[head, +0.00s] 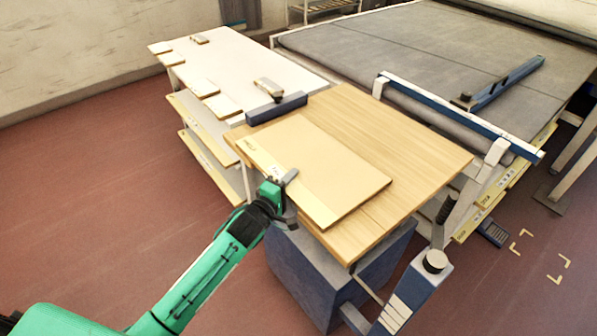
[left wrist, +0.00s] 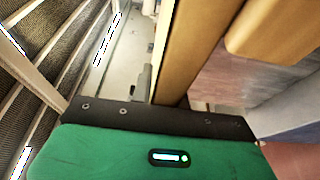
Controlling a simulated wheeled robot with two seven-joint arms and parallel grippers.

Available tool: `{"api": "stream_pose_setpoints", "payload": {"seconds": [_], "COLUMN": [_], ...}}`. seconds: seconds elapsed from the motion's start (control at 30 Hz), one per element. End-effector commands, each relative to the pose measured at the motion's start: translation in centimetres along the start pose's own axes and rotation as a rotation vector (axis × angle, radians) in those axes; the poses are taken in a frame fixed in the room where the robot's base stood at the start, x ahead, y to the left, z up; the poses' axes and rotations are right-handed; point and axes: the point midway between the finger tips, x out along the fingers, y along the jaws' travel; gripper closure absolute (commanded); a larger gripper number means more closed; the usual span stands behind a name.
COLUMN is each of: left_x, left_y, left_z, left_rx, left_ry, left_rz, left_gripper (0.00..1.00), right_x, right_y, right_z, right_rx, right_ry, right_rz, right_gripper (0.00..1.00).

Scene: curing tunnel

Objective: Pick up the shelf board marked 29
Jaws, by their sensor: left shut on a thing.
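A pale shelf board (head: 315,170) lies flat on a wooden table top, its near-left edge by the table's edge. Dark print shows near its left corner, too small to read as 29. My left gripper (head: 289,180) is at the board's near-left edge and shut on it. In the left wrist view a tan board edge (left wrist: 188,45) runs up from the gripper, beside a grey finger (left wrist: 141,82). The other finger is hidden. My right gripper is in neither view.
The wooden table (head: 430,160) stands on a blue-grey base (head: 320,270). A white table (head: 235,60) with small boards stands behind it, a grey belt conveyor (head: 400,45) to the right. A blue and white post (head: 405,295) stands at front right. Red floor is open at left.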

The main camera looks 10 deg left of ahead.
Motion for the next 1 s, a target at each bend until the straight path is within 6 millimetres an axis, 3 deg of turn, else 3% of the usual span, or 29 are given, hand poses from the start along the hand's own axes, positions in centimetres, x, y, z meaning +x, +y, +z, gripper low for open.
{"api": "stream_pose_setpoints", "payload": {"seconds": [0.17,0.33,0.8,1.0], "left_x": [0.1,0.0,0.0,0.0], "left_y": [1.2,3.7,15.7,18.8], "left_z": [-0.1,0.0,0.0,0.0], "left_rx": [0.001,0.0,0.001,0.0], "left_ry": [0.0,-0.001,-0.001,-0.001], "left_rz": [0.007,0.009,0.012,0.01], "left_gripper": [1.0,1.0,1.0,1.0], "right_x": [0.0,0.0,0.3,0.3], "right_y": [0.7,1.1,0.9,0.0], "right_z": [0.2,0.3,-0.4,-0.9], "right_rx": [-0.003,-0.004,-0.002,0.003], "right_ry": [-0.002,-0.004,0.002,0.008], "right_rz": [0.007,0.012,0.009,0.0], "right_gripper": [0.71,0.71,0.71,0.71]}}
